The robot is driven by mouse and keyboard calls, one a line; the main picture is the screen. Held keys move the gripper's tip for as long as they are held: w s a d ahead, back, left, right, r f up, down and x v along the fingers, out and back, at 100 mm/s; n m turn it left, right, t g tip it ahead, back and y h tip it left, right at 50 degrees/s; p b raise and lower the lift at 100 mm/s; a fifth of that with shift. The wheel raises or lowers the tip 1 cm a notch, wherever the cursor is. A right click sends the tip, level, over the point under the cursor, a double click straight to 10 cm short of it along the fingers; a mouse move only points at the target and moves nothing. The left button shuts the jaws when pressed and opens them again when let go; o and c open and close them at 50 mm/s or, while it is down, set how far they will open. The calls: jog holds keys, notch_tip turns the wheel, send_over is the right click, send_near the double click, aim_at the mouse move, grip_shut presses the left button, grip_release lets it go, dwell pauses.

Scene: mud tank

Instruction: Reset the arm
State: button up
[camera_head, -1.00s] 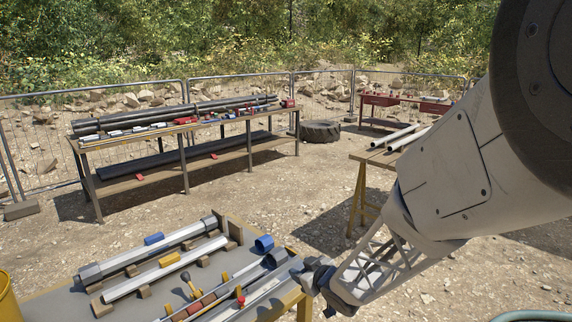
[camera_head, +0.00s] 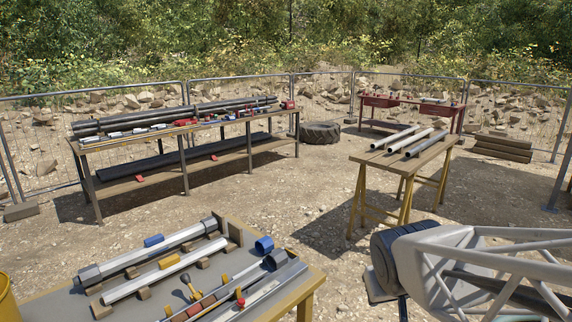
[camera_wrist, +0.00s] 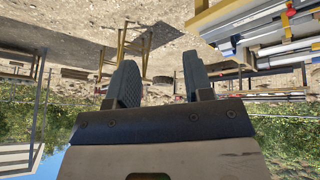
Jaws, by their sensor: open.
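My gripper (camera_wrist: 160,62) shows in the wrist view with its two dark ribbed fingers apart and nothing between them. The wrist view is upside down, with ground at the top and bushes and sky at the bottom. In the head view, part of my arm, a pale lattice link with a dark rounded end, fills the lower right corner. The gripper's fingers cannot be made out there. No object is held.
A near workbench (camera_head: 292,300) with pipes stands lower left. A yellow-legged trestle table (camera_head: 437,151) carries several pipes at right. A long bench (camera_head: 150,143) stands behind, with a tyre (camera_head: 320,132) and mesh fence (camera_head: 232,120) beyond. Open gravel (camera_head: 250,215) lies between the tables.

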jog(key=s+r+m+g+y, duration=0.1)
jog(key=s+r+g, duration=0.1)
jog(key=s, duration=0.9)
jog(key=shift+s+a+g, duration=0.35)
jog(key=shift+g, duration=0.15)
jog(key=shift+r, duration=0.1)
dwell(2.2)
